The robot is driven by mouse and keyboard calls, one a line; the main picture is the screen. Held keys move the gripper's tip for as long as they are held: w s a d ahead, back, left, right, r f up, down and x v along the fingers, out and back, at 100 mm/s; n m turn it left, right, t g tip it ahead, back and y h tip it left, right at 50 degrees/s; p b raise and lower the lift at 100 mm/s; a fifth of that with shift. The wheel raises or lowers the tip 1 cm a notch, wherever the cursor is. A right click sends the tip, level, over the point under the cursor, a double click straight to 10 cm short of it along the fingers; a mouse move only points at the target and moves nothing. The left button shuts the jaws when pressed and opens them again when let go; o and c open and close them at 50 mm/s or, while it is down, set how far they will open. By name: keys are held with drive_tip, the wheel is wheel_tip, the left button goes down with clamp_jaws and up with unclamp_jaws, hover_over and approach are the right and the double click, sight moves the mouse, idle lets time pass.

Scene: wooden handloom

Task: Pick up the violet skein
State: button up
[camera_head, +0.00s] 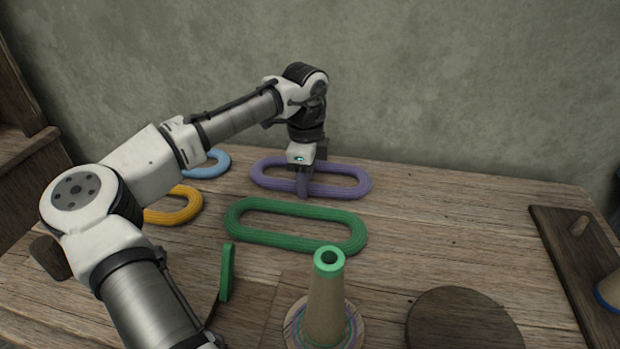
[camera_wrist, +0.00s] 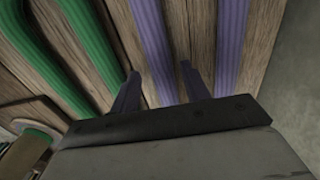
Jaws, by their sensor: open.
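The violet skein (camera_head: 362,182) is a long oval ring lying flat near the back of the wooden table. My gripper (camera_head: 303,188) points down at the middle of its near side. In the wrist view my gripper (camera_wrist: 159,72) is open, with one dark finger on each side of one violet strand of the skein (camera_wrist: 152,42). The skein's other strand lies to the right, outside the fingers. I cannot tell how far down the fingers reach beside the strand.
A green skein (camera_head: 233,214) lies just in front. Yellow (camera_head: 195,207) and blue (camera_head: 217,164) skeins lie to the left. A green-topped cone (camera_head: 327,298) stands at the front, beside a dark round disc (camera_head: 464,322). The table right of the violet skein is clear.

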drive_tip(key=shift+f, duration=0.6)
clamp_jaws()
